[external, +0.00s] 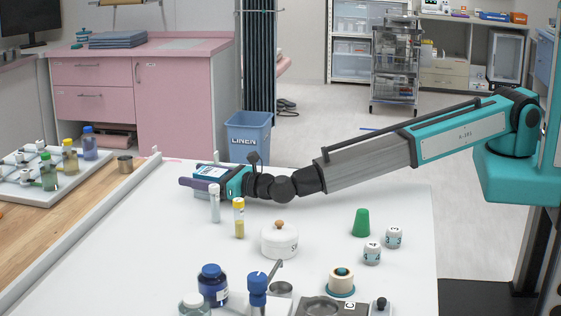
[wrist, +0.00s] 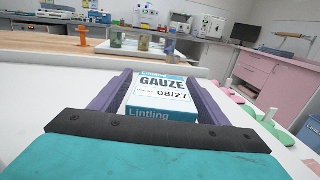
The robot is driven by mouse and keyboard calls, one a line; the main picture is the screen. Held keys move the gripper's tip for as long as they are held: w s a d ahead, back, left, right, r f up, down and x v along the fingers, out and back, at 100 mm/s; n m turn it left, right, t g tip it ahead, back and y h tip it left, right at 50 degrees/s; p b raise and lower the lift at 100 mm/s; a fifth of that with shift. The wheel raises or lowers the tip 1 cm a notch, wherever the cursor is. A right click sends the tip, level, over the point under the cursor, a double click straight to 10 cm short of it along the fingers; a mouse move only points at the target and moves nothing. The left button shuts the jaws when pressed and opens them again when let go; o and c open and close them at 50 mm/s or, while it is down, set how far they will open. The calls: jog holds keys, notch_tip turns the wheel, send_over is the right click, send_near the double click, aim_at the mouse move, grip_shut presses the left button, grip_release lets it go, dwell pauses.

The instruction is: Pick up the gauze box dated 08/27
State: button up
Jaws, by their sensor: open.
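The gauze box (wrist: 162,98) is white and blue, and its label reads GAUZE and 08/27. In the wrist view it sits between the two purple fingers of my gripper (wrist: 163,88), with a narrow gap showing beside it. My gripper is open around it. In the external view the box (external: 208,171) shows at the end of my arm, low over the far side of the white table (external: 150,235), and my gripper (external: 195,182) partly hides it. I cannot tell whether the box rests on the table.
A clear vial (external: 214,204) and a yellow-capped tube (external: 239,219) stand just in front of my gripper. A white lidded jar (external: 279,241), a green cup (external: 361,223) and several bottles stand nearer. A raised rail (external: 85,230) edges the table's left side. The front left tabletop is clear.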

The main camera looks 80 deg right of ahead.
aim_at(201, 169)
jog(key=c, duration=1.2)
jog(key=shift+r, duration=0.2)
jog(key=shift+r+b, duration=0.45)
jog(key=shift+r, duration=0.95)
jog(key=shift+s+d+r, duration=0.1)
jog(key=shift+s+r, duration=0.1)
jog(key=shift+s, duration=0.15)
jog(key=s+d+b, duration=0.1)
jog(key=s, duration=0.3)
jog(key=s+d+r+b, duration=0.1)
jog(key=s+d, duration=0.1)
jog(key=s, duration=0.3)
jog(key=s+d+b, duration=0.1)
jog(key=s, duration=0.4)
jog(key=shift+s+d+r, duration=0.2)
jog(key=shift+s+d, duration=0.05)
jog(key=shift+d, duration=0.1)
